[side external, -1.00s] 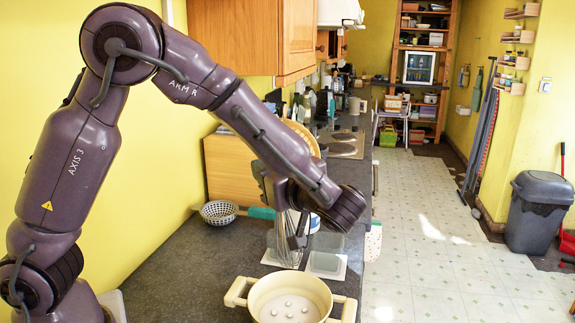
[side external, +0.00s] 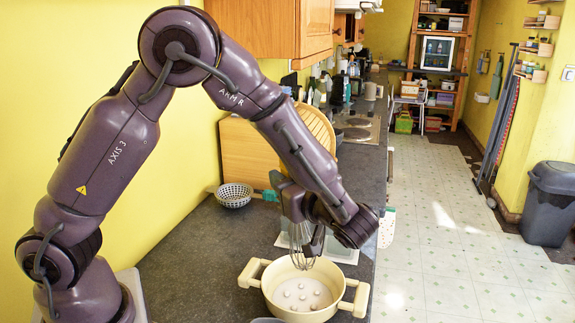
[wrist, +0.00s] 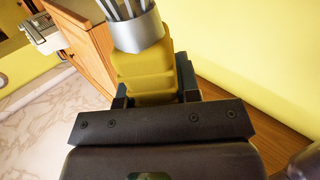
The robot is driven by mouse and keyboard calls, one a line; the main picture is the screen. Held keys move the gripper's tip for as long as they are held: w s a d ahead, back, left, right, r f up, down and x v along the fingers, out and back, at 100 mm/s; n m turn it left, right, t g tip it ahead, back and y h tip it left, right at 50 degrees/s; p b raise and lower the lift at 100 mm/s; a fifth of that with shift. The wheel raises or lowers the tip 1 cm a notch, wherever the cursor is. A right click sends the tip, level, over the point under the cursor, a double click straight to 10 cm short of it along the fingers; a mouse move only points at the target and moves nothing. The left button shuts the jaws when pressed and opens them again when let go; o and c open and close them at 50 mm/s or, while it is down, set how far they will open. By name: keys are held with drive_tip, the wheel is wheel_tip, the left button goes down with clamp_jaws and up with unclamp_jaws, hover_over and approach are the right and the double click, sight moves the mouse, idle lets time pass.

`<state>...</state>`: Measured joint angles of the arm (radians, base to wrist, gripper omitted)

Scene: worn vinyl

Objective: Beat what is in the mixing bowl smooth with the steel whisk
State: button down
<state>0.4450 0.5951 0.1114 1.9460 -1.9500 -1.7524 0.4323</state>
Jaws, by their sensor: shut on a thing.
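The mixing bowl (side external: 258,285) is a cream, two-handled bowl on the dark worktop, with several small pale lumps (side external: 302,294) on its pale inside. My gripper (side external: 294,206) is above its far side, shut on the steel whisk (side external: 301,246). The whisk hangs wires down, and their tips overlap the bowl's far rim; I cannot tell whether they touch anything inside. In the wrist view, the whisk's yellow handle (wrist: 145,75) sits between my gripper's fingers (wrist: 155,92), with a steel collar and wires at the top edge.
A perforated bowl (side external: 234,196) stands at the back left, and a round wooden board (side external: 317,127) leans behind my arm. A pale tray (side external: 340,254) lies behind the mixing bowl. A grey rim shows at the bottom edge. The worktop left of the bowl is clear.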

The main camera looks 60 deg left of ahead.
wheel_tip(320, 180, down, 9)
idle(0.9)
idle(0.4)
